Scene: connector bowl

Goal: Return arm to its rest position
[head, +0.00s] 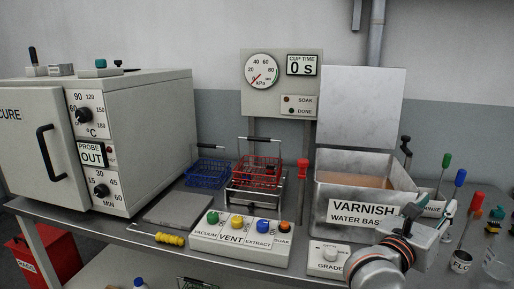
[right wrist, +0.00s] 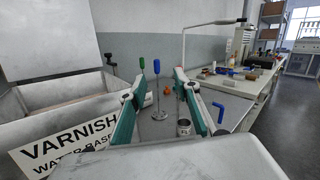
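My right gripper (head: 418,212) is in front of the varnish tank at the right of the head view, partly covering its label. In the right wrist view the two green-and-white fingers of my right gripper (right wrist: 160,78) stand wide apart with nothing held between them. A green-handled and a blue-handled tool show beyond the fingers, on the bench. My left gripper is in neither view.
The open metal varnish tank (head: 335,205) stands beside my right arm. Handled tools (head: 459,178) and a small can (head: 461,261) stand close on its right. Wire baskets (head: 208,172), a button box (head: 240,240) and the cure oven (head: 150,135) are further left.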

